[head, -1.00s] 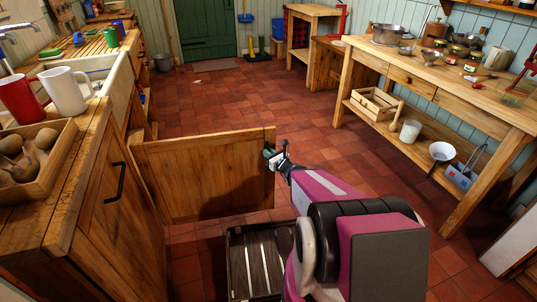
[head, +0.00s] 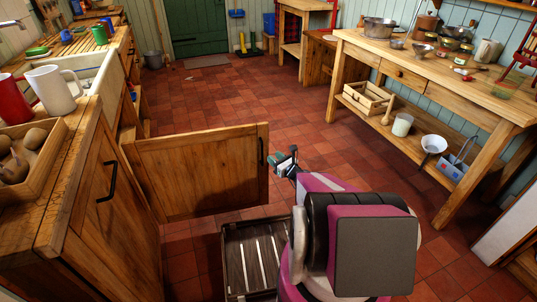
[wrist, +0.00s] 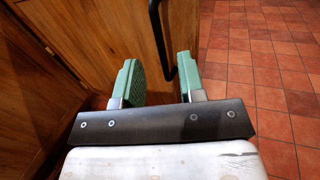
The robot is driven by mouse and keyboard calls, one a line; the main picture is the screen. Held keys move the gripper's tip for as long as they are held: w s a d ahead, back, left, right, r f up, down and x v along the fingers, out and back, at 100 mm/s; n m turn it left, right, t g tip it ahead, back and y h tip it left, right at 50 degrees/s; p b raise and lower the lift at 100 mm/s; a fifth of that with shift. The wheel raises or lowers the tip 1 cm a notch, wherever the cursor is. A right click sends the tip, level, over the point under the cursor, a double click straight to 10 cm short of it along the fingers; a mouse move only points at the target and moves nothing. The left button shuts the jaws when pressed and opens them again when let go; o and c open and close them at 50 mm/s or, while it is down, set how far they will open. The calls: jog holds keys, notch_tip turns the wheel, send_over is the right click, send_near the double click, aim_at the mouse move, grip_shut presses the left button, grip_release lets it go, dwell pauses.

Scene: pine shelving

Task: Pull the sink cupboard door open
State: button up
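The sink cupboard door (head: 200,172) is a pine panel standing swung wide open, jutting out from the cupboard front into the room. Its black bar handle (head: 262,152) is upright near the door's free edge. In the wrist view the handle (wrist: 160,35) lies ahead of the fingers, with its lower end close to the right finger. My gripper (head: 287,162) is just right of the door's free edge in the head view, apart from the handle there. In the wrist view my gripper (wrist: 157,68) has its two green fingers spread with nothing clasped between them.
A slatted dark crate (head: 255,255) stands on the floor below the door, beside my base. A second cupboard door with a handle (head: 108,182) is at left, under a wooden box (head: 50,160). A workbench (head: 440,85) stands right. Tiled floor beyond is clear.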

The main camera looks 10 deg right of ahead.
jog(key=shift+v, duration=1)
jog(key=s+a+f+n+g, duration=0.1)
jog(key=s+a+n+g, duration=0.1)
jog(key=a+n+g, duration=0.6)
jog(key=s+a+f+n+g, duration=0.15)
jog(key=n+g, duration=0.35)
jog(key=n, duration=0.7)
jog(key=d+r+n+g+h, duration=0.2)
jog(key=d+r+n+h, duration=0.1)
jog(key=d+n+h, duration=0.4)
jog(key=n+h, duration=0.1)
jog(key=n, duration=0.2)
jog(key=shift+s+r+g+h, duration=0.15)
jog(key=shift+s+g+h, duration=0.05)
jog(key=shift+g+h, duration=0.2)
